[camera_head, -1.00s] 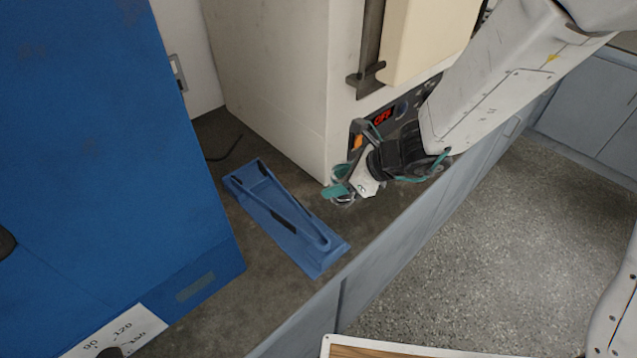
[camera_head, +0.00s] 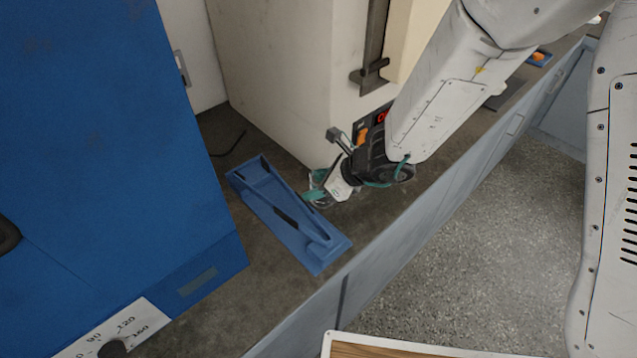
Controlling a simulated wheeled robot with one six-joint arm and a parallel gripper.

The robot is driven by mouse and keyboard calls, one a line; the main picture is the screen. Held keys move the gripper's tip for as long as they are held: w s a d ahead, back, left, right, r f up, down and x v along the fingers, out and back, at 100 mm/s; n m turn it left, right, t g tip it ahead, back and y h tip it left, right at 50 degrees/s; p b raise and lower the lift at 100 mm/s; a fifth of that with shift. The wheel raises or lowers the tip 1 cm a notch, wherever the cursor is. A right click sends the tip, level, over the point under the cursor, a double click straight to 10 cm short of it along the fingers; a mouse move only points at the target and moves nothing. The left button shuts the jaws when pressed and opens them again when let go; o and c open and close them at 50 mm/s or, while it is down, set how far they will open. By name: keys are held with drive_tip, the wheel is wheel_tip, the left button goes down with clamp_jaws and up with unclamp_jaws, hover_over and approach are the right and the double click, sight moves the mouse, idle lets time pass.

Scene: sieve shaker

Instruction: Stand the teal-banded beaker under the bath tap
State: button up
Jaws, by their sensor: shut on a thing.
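The teal-banded beaker (camera_head: 317,178) is a small clear glass with teal on it, low over the dark counter at the front corner of the cream cabinet. My gripper (camera_head: 322,190) is shut on it from the right and partly covers it. The beaker looks roughly upright, but I cannot tell whether its base touches the counter. I see no bath tap in this view.
A long blue tray (camera_head: 322,262) lies on the counter (camera_head: 225,318) just left of the beaker. The cream cabinet (camera_head: 265,75) with a red display stands behind my gripper. A big blue cabinet (camera_head: 110,150) fills the left. Open floor (camera_head: 480,240) lies right of the counter edge.

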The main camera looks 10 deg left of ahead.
drive_tip(key=o, duration=0.7)
drive_tip(key=shift+d+r, duration=0.25)
drive_tip(key=shift+r, duration=0.1)
drive_tip(key=v, duration=1.1)
drive_tip(key=shift+s+d+r, duration=0.1)
drive_tip(key=shift+d+r, duration=0.05)
drive_tip(key=shift+d, duration=0.05)
